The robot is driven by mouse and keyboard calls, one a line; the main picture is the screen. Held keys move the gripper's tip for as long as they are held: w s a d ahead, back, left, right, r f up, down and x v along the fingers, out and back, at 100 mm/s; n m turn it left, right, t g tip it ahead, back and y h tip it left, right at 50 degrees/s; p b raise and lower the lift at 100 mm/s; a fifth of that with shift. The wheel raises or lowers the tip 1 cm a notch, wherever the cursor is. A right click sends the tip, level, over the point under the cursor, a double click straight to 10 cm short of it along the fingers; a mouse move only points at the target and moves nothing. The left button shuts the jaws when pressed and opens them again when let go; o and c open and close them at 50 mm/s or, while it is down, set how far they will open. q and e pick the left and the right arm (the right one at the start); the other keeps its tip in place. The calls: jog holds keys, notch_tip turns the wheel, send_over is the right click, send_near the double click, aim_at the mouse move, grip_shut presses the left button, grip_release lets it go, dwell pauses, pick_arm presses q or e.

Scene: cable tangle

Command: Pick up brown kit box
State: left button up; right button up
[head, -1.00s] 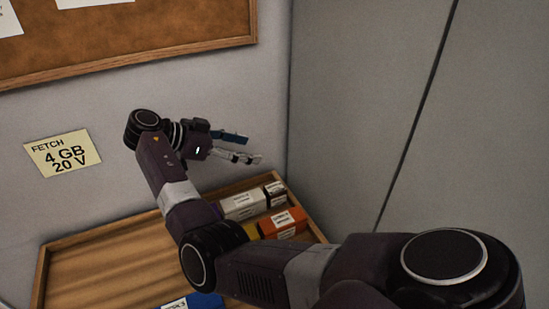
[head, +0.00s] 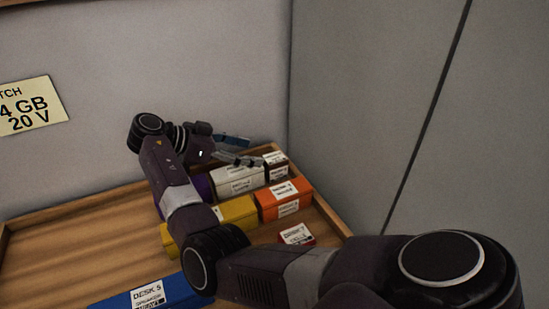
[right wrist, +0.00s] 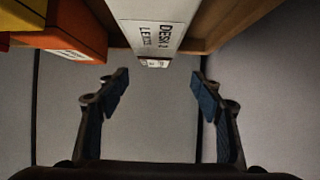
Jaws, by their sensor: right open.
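The brown kit box (head: 276,165) stands at the far right corner of the wooden tray, right of a white box, with a white label on top. In the right wrist view a small labelled end (right wrist: 154,63), which seems to be the brown box, shows just past the white box. My right gripper (head: 250,151) is open and empty, above and slightly left of the brown box in the head view. In the right wrist view its two fingers (right wrist: 160,84) are spread wide with nothing between them. My left gripper is not in view.
The white box (head: 237,181), orange box (head: 285,201), yellow box (head: 236,213), purple box (head: 202,186) and red box (head: 297,235) stand close by. A blue box (head: 142,294) lies nearer. The tray rim (head: 329,218) runs along the right. Left tray floor is clear.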

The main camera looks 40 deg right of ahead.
aim_at(273, 158)
jog(key=x, duration=0.2)
jog(key=s+p+x, duration=0.1)
jog(key=x, duration=0.2)
jog(key=shift+d+f, duration=0.1)
jog(key=shift+f, duration=0.1)
jog(key=shift+s+d+f, duration=0.1)
jog(key=shift+d+f, duration=0.2)
jog(key=shift+d, duration=0.15)
jog(key=c, duration=1.5)
